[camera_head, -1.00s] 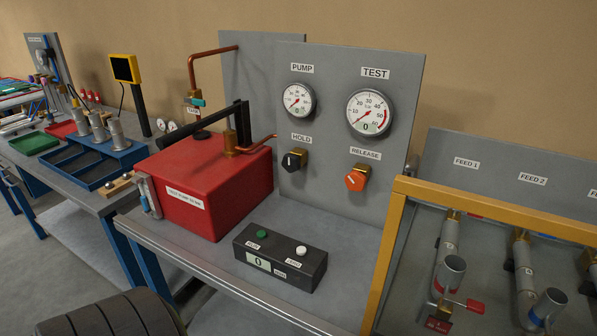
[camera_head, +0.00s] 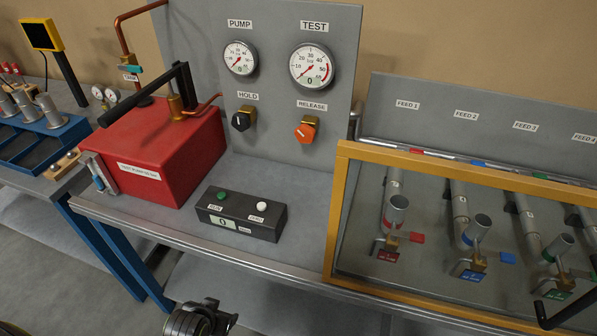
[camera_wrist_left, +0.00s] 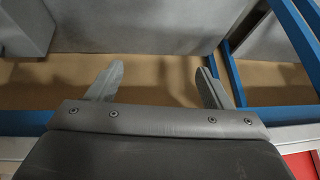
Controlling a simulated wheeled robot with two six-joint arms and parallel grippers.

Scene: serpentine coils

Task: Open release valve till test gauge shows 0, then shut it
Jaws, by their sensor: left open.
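The release valve is an orange knob (camera_head: 305,133) on a brass body, on the grey upright panel (camera_head: 275,115) under the RELEASE label. Its pointer is too small to read surely. The test gauge (camera_head: 312,66) is above it; its small window reads 0 and its needle lies at the low end of the scale. My left gripper (camera_wrist_left: 158,86) shows in the left wrist view with its two fingers apart and nothing between them. It is away from the valve, facing the floor and blue bench legs. My right gripper is not in view.
The pump gauge (camera_head: 240,58) and black hold knob (camera_head: 242,119) are left of the valve. A red pump box (camera_head: 160,150) and black button box (camera_head: 240,214) stand on the bench. A yellow-framed guard (camera_head: 333,220) stands right of the panel.

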